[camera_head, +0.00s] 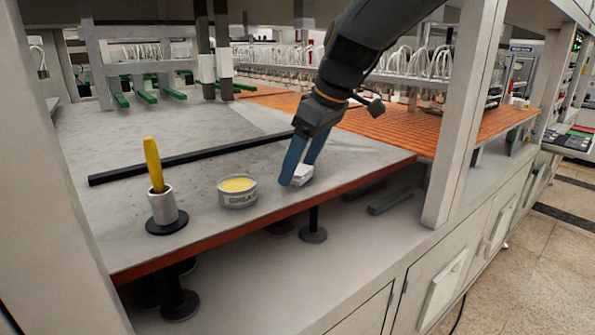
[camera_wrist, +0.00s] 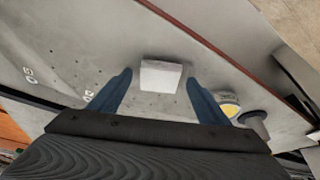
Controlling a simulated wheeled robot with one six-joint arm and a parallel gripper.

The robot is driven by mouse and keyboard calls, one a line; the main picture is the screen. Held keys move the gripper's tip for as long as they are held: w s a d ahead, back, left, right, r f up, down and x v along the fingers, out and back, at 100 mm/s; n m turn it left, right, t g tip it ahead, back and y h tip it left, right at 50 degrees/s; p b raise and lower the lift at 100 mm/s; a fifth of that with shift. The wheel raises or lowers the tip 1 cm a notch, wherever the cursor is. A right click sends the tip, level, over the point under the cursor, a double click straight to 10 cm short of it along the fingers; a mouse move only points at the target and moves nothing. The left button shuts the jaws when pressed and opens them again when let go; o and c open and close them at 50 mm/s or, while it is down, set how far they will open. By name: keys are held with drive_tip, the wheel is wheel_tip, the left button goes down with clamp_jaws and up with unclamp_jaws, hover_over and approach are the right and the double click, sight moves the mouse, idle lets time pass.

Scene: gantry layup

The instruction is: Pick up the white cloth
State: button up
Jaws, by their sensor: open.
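The white cloth (camera_head: 302,173) is a small folded block lying on the grey table plate, near its front edge. In the wrist view the cloth (camera_wrist: 160,75) lies between and just beyond the two blue fingertips. My gripper (camera_head: 297,178) points down at the cloth, with its blue fingers apart around it. In the wrist view my gripper (camera_wrist: 160,88) has clear gaps between each finger and the cloth. In the head view the near finger hides part of the cloth.
A grease tin (camera_head: 237,192) and a holder (camera_head: 163,207) with a yellow-handled tool (camera_head: 154,164) stand left of the cloth. A black bar (camera_head: 190,158) lies behind them. An upright post (camera_head: 465,120) stands to the right. The plate (camera_head: 110,235) has an orange-brown front edge.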

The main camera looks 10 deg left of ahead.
drive_tip(key=c, duration=1.2)
drive_tip(key=shift+r, duration=0.1)
